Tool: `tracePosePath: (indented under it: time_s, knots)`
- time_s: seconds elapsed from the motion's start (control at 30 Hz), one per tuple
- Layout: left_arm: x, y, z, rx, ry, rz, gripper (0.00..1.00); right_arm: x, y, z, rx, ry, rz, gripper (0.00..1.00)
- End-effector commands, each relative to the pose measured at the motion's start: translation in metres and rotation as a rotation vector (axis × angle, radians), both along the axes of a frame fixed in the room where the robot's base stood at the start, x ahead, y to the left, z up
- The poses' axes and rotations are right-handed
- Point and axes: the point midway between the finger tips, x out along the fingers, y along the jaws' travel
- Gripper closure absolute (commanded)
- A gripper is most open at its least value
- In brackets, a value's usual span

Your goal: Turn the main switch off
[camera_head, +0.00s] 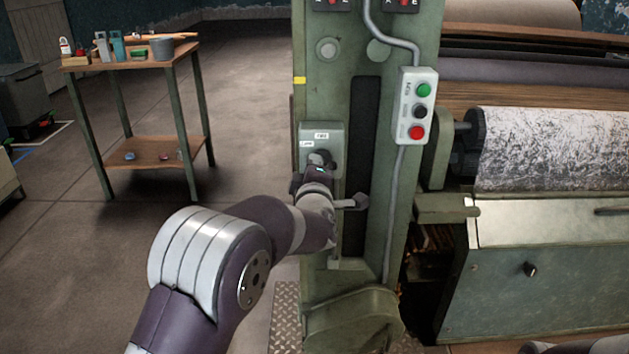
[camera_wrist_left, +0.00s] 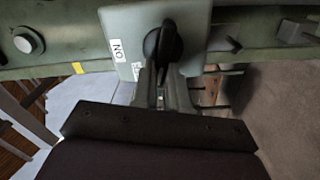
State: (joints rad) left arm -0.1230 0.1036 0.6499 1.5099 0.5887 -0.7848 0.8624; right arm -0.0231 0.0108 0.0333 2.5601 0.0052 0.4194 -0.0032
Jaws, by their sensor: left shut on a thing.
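The main switch is a grey-green box (camera_head: 332,131) on the green machine column, with two small white labels. It also shows in the left wrist view (camera_wrist_left: 125,22), where one label reads ON. Its black rotary handle (camera_head: 321,157) is partly hidden by my left gripper (camera_head: 318,170) in the head view. In the left wrist view the dark handle (camera_wrist_left: 163,42) stands between the fingertips. My left gripper (camera_wrist_left: 163,68) is shut on this handle. The handle's exact setting against the labels is hard to read.
A button box (camera_head: 417,106) with green, black and red buttons hangs on the column (camera_head: 309,85), right of the switch. A metal lever (camera_head: 354,202) juts out below the switch. A workbench (camera_head: 135,62) with tools stands at the left, with open floor before it.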

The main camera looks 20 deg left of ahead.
Motion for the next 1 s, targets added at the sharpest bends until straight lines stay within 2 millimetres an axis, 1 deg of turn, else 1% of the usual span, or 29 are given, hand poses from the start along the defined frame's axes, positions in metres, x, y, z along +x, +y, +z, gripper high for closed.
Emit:
tracePosePath:
  time_s: [0.03,0.1,0.4,0.63,1.0]
  knots:
    - [0.0,0.0,-0.009,-0.031,-0.006,-0.001,1.0,0.0,0.0,-0.013,0.0,0.0,0.0,0.57]
    - [0.0,0.0,-0.009,-0.078,-0.021,-0.002,1.0,0.0,0.0,-0.019,0.0,0.0,0.0,0.57]
    - [0.0,0.0,-0.009,-0.221,-0.059,-0.001,1.0,0.0,0.0,-0.039,0.0,0.0,0.0,0.57]
    - [0.0,0.0,-0.007,-0.264,-0.073,-0.001,1.0,0.0,0.0,-0.044,0.0,0.0,0.0,0.57]
    - [0.0,0.0,-0.006,-0.273,-0.074,-0.001,1.0,0.0,0.0,-0.044,0.0,0.0,0.0,0.57]
